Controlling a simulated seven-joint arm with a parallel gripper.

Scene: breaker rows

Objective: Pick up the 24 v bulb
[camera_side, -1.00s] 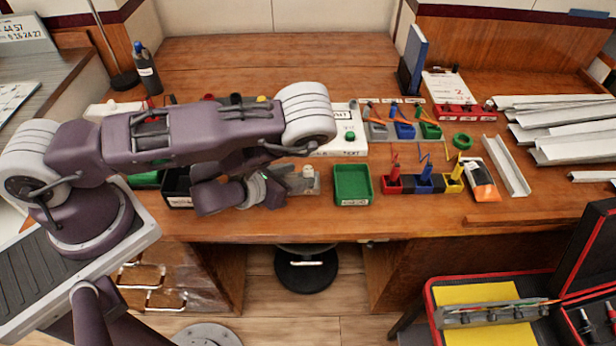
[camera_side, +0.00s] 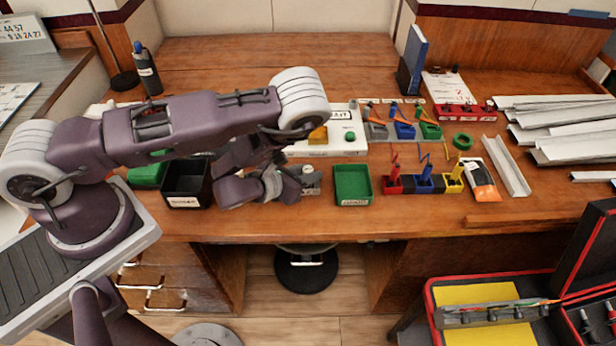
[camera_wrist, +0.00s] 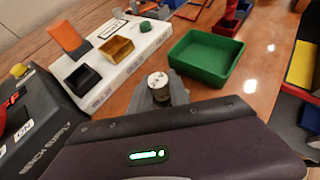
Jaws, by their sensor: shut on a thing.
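In the wrist view, a small metal cylinder with a pale round top, which looks like the bulb (camera_wrist: 158,80), stands between the grey fingers of my gripper (camera_wrist: 160,97). The fingers are shut on it. Its voltage marking is not readable. In the side view my gripper (camera_side: 298,183) is low near the front of the bench, left of the green tray.
The green tray (camera_side: 353,184) is just right of my gripper, and it also shows in the wrist view (camera_wrist: 207,57). A black bin (camera_side: 186,184) stands to the left. A white panel (camera_side: 345,146) with a yellow block lies behind. Red, blue and yellow holders (camera_side: 424,184) stand farther right.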

